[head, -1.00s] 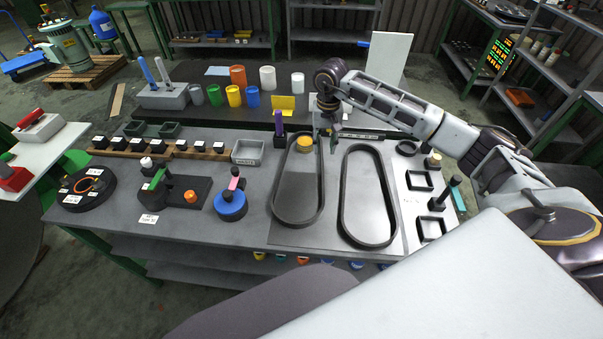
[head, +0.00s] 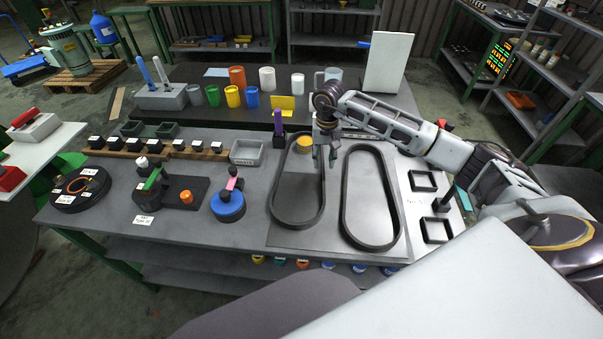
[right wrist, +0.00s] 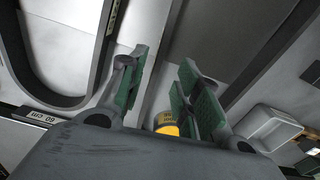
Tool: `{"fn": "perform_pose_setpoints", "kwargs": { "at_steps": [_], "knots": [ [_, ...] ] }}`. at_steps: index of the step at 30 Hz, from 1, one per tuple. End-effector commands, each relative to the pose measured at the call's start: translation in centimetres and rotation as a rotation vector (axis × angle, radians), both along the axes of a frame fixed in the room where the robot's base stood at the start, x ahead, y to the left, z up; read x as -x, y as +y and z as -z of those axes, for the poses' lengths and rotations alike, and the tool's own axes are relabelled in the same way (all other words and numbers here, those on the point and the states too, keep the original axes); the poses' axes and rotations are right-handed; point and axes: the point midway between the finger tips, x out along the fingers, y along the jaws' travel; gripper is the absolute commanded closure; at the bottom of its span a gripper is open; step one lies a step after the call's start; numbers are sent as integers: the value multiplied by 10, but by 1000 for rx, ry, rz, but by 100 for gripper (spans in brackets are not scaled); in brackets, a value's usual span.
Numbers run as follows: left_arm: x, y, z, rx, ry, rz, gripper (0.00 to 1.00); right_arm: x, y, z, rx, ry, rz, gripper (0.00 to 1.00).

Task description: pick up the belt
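Two long black oval loops lie side by side on the grey table, a left one (head: 274,196) and a right one (head: 345,208); I cannot tell which is the belt. The right loop also shows at the left of the right wrist view (right wrist: 74,101). My right gripper (head: 326,164) hangs over the gap between the loops, towards their far ends. In the right wrist view its two green-padded fingers (right wrist: 160,85) are apart with nothing gripped between them. My left gripper is not in view.
A yellow round piece (head: 304,142) sits in the left loop's far end. A purple upright part (head: 278,123) and a grey tray (head: 246,152) stand left of it. Black square frames (head: 436,230) lie to the right. Coloured cups (head: 233,95) stand behind.

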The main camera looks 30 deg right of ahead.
Motion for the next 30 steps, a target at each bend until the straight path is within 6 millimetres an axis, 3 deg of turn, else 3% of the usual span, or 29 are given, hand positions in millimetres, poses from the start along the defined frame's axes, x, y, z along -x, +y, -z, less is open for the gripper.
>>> {"fn": "perform_pose_setpoints", "kwargs": {
  "at_steps": [7, 14, 21, 30],
  "knots": [
    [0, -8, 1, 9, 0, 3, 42, 1, 0, 3, 0, 1, 0, 67],
    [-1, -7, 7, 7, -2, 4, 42, 3, 1, 21, -1, 3, 0, 67],
    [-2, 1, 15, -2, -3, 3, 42, 4, 1, 46, -2, 1, -1, 67],
    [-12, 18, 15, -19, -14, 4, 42, 3, 0, 52, 0, 0, 0, 67]
  ]
}}
